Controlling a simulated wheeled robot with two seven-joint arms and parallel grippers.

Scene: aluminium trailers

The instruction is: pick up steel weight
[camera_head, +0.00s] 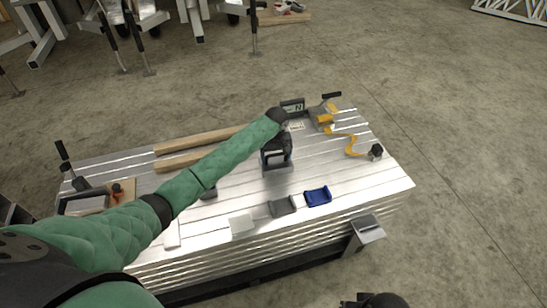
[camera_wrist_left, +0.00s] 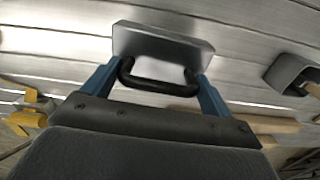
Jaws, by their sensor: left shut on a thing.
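The steel weight (camera_head: 277,168) is a grey block with a black handle, near the middle of the aluminium bench top. It also shows in the left wrist view (camera_wrist_left: 163,42), with its handle towards me. My left gripper (camera_head: 276,155) points down over it and hides part of it. In the left wrist view its blue fingers stand at the two ends of the handle, and it is shut on the weight. I cannot tell whether the weight touches the bench. A dark part at the bottom edge of the head view may be my right gripper (camera_head: 376,300); its jaws are not clear.
The bench (camera_head: 385,186) carries a blue block (camera_head: 318,196), grey blocks (camera_head: 282,206) and wooden bars (camera_head: 190,142). A scale-like display (camera_head: 293,106), a yellow-and-grey device (camera_head: 324,114) and a dark knob (camera_head: 376,151) are at the back right. A tray (camera_head: 85,204) is at the left.

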